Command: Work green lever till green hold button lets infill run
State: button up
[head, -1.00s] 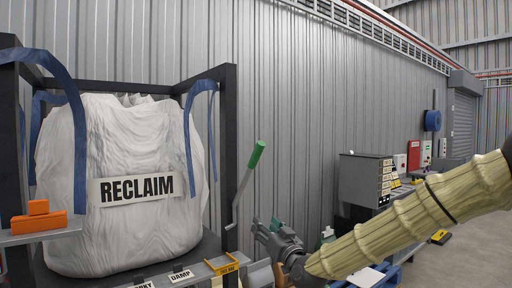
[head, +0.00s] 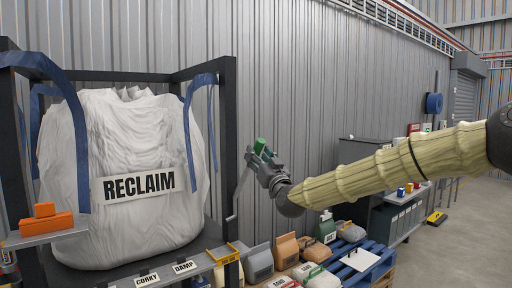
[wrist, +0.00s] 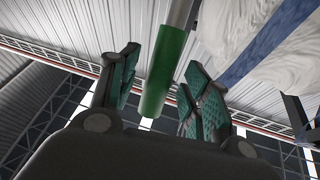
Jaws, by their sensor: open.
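The lever's green grip (head: 262,145) tops a bent metal rod (head: 236,195) beside the right post of the bag frame. My gripper (head: 259,158) is open at the grip. In the wrist view the green grip (wrist: 163,75) stands between the two open fingers (wrist: 158,92), with clear gaps to the pads on both sides. Its end is near the palm; I cannot tell whether it touches. The green hold button cannot be made out in any view now.
A white bag marked RECLAIM (head: 140,140) hangs in a dark frame (head: 229,130) left of the lever. Several sacks (head: 287,250) and a blue pallet (head: 368,268) lie below my arm. A grey cabinet (head: 360,150) stands behind it. A corrugated wall backs the lever.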

jog(key=shift+p+x, duration=0.4)
jog(key=shift+x, duration=0.85)
grip_shut()
